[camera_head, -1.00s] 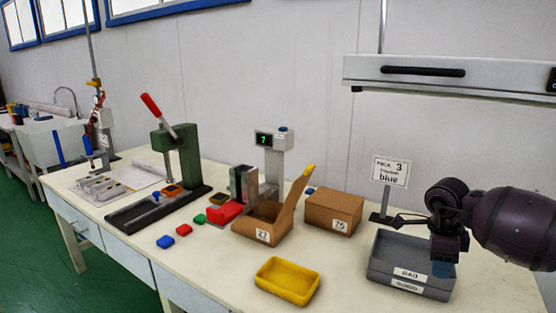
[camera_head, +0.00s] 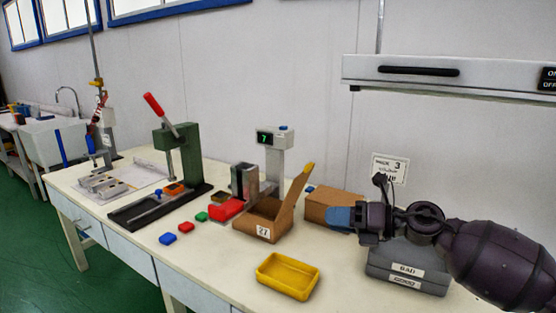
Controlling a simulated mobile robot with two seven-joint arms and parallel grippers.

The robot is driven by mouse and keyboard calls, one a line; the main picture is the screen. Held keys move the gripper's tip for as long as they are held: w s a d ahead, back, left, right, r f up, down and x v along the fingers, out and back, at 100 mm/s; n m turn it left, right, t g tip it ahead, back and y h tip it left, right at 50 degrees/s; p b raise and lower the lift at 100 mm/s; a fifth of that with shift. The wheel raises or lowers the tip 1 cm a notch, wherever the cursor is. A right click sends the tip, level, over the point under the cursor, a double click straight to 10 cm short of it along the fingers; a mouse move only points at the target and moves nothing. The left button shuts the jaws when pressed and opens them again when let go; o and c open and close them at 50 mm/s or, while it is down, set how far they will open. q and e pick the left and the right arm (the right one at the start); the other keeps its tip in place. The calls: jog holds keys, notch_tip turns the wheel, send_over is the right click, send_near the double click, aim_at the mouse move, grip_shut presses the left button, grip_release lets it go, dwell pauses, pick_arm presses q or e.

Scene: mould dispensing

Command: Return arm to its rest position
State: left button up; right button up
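My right arm (camera_head: 500,260) comes in from the right edge, in front of the grey trays. My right gripper (camera_head: 340,217) points left, in front of the cardboard box (camera_head: 322,205) that stands right of the open box. A blue part shows at its tip. I cannot tell whether that is its fingertips or a held piece, nor whether the fingers are apart. My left gripper is not in view. The stacked grey trays (camera_head: 408,270), marked BAD and GOOD, are partly hidden by my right arm.
An open cardboard box (camera_head: 262,222), a yellow tray (camera_head: 288,277), a green press (camera_head: 180,155) with a red lever and small coloured blocks (camera_head: 186,228) stand on the table. A sign (camera_head: 391,168) is partly covered by my gripper. A grey beam (camera_head: 450,75) hangs above right.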

jog(key=s+d+f+m+t+h, duration=0.35)
jog(key=f+m, duration=0.25)
jog(key=m, duration=0.4)
jog(key=s+d+f+m+t+h, duration=0.2)
jog(key=s+f+m+t+h, duration=0.15)
jog(key=f+m, duration=0.55)
jog(key=s+d+f+m+t+h, duration=0.2)
jog(key=d+f+m+t+h, duration=0.15)
jog(key=m, duration=0.85)
jog(key=s+d+f+m+g+h, duration=0.2)
jog(key=s+d+f+m, duration=0.1)
jog(key=s+f, duration=0.6)
jog(key=s+d+f+m+g+h, duration=0.3)
jog(key=s+f+m, duration=0.2)
jog(key=s, duration=1)
notch_tip(320, 180, down, 4)
jog(key=shift+r, duration=0.15)
jog(key=shift+o, duration=0.6)
jog(key=shift+s, duration=0.1)
